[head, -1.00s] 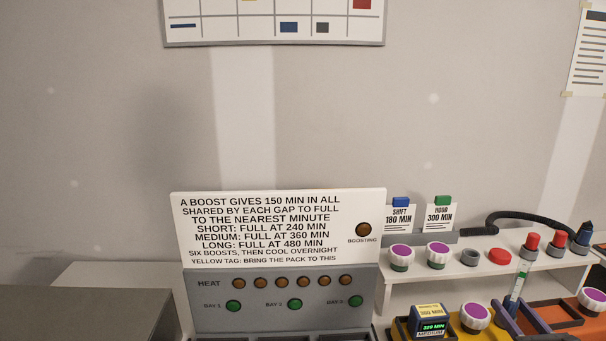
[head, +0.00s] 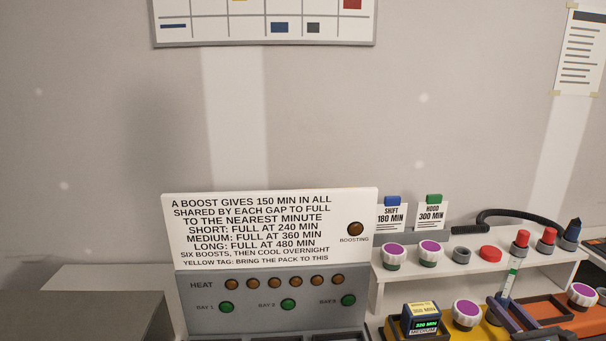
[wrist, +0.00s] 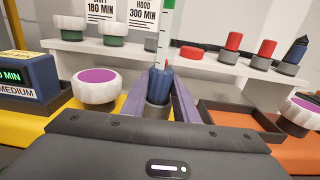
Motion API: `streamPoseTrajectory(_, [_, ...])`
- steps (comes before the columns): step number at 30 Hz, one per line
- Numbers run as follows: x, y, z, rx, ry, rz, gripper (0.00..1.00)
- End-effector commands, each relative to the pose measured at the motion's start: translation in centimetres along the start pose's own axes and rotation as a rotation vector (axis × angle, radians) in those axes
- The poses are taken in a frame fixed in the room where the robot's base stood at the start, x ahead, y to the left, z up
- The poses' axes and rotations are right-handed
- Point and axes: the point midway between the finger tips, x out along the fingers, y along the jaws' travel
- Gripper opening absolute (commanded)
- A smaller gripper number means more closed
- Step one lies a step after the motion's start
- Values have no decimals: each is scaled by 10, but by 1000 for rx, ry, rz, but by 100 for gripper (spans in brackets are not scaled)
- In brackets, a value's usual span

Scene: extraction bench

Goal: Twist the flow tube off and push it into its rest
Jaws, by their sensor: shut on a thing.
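The flow tube (head: 513,277) is a clear upright tube with a green mark and a white scale. In the wrist view its blue lower body (wrist: 160,84) stands between my purple fingers, above a grey collar (wrist: 157,110). My gripper (wrist: 160,92) is shut on that blue body. I cannot tell whether the tube is still joined to the collar. The tube's top is cut off in the wrist view. I cannot tell which fitting is its rest.
A pack reading 320 MIN, MEDIUM (head: 421,320) and a purple-topped white knob (head: 466,313) are left of the tube. A dark open tray (wrist: 240,122) lies to its right. Behind runs a white shelf (head: 440,268) with knobs, a red cap (head: 490,254) and red-topped fittings.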

Motion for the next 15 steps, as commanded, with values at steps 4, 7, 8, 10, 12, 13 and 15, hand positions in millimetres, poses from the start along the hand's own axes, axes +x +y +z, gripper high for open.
streamPoseTrajectory(4, [1,-2,0,-2,-1,78,0])
streamPoseTrajectory(7, [0,-3,-1,-3,1,133,0])
streamPoseTrajectory(8, [0,-3,-1,-2,1,149,0])
streamPoseTrajectory(10, [1,-4,-1,-3,0,194,0])
streamPoseTrajectory(12, [1,-4,-2,-2,0,238,0])
streamPoseTrajectory(13, [1,-4,-2,-2,2,256,0])
streamPoseTrajectory(15, [1,-4,-2,-3,0,298,0])
